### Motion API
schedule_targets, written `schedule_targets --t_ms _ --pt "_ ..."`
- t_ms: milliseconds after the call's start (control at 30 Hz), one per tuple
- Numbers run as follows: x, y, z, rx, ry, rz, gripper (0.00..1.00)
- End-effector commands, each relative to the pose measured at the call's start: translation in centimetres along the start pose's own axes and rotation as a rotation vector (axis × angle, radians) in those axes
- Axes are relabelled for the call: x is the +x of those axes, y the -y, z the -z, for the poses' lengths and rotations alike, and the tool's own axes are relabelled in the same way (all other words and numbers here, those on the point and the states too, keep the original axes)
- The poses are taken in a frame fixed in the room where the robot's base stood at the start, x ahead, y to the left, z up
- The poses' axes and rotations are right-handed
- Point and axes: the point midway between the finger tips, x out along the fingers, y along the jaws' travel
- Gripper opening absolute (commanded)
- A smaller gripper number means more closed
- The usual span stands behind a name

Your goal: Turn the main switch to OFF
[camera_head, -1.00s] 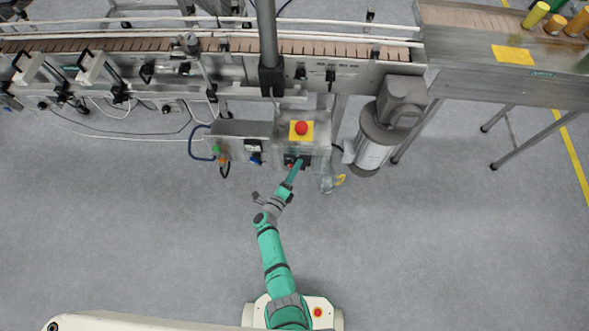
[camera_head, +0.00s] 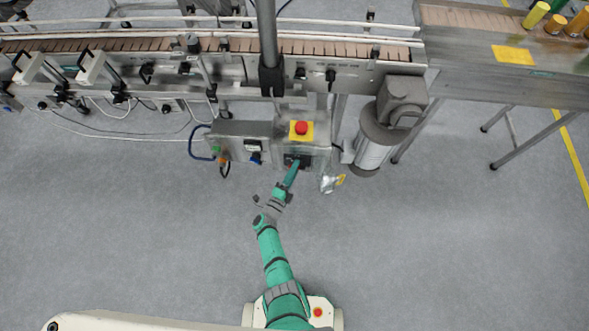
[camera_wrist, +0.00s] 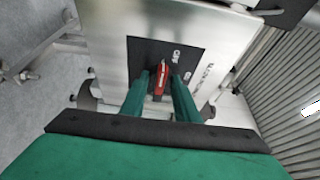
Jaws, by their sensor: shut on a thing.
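The main switch (camera_wrist: 160,78) has a red handle on a dark plate (camera_wrist: 193,60) with white lettering, fixed to a metal box. In the wrist view the handle stands nearly upright, tilted slightly. The word OFF lies just right of its upper end, with ON below that. My gripper (camera_wrist: 162,90) is shut on the red handle, one green finger on each side. In the head view my gripper (camera_head: 296,166) reaches the front of the box (camera_head: 317,138), and the switch there is mostly hidden by it.
A red emergency button (camera_head: 301,128) on a yellow plate sits on top of the box. A grey motor (camera_head: 376,140) stands to the right, and a second box (camera_head: 240,145) to the left. The conveyor (camera_head: 130,47) runs behind. The floor in front is clear.

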Motion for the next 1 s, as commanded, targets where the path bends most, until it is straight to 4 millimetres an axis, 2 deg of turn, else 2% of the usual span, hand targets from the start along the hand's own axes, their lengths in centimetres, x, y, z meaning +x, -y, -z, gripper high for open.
schedule_targets --t_ms 67,100,167,433,567,667,1000 --pt "-0.1 -0.1 0.0 -0.001 0.000 -0.001 0.06" --pt "-0.1 -0.1 0.0 -0.001 0.000 -0.001 0.35" --pt "0.0 -0.1 0.0 0.000 0.000 -0.001 0.47" --pt "-0.1 0.0 0.0 0.001 0.000 -0.001 0.47" --pt "-0.8 -0.1 0.0 0.001 0.001 -0.001 0.47" --pt "-2.1 -0.1 -0.1 0.002 0.003 -0.002 0.47" --pt "-8.3 -0.1 0.0 0.001 0.002 -0.003 0.47"
